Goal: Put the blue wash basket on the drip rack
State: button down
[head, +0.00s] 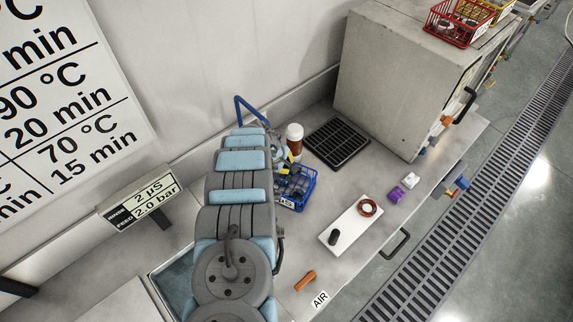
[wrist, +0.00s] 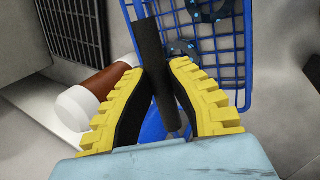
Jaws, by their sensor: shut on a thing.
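The blue wash basket (head: 311,185) shows in the head view just right of my arm, partly hidden by it, with dark parts inside and a white label. In the wrist view its blue mesh (wrist: 236,80) fills the upper right. My gripper (wrist: 170,92) has its yellow fingers shut on the dark grip of the basket's handle (wrist: 150,50). In the head view my gripper is mostly hidden behind my arm. I cannot tell whether the basket touches the bench. The drip rack (head: 337,142), a black grid, lies bare behind the basket; it also shows in the wrist view (wrist: 75,30).
A brown bottle with a white cap (head: 294,139) stands close beside the gripper and rack. A large grey cabinet (head: 395,85) rises right of the rack. A white tray (head: 350,223), purple block (head: 396,195) and orange handle (head: 305,281) are towards the front.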

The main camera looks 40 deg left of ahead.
jog(key=c, duration=1.2)
grip_release()
jog(key=shift+o, duration=0.2)
jog(key=p+v, duration=1.2)
jog(key=shift+p, duration=0.4)
jog(key=shift+o, duration=1.4)
jog(key=shift+w, duration=0.1)
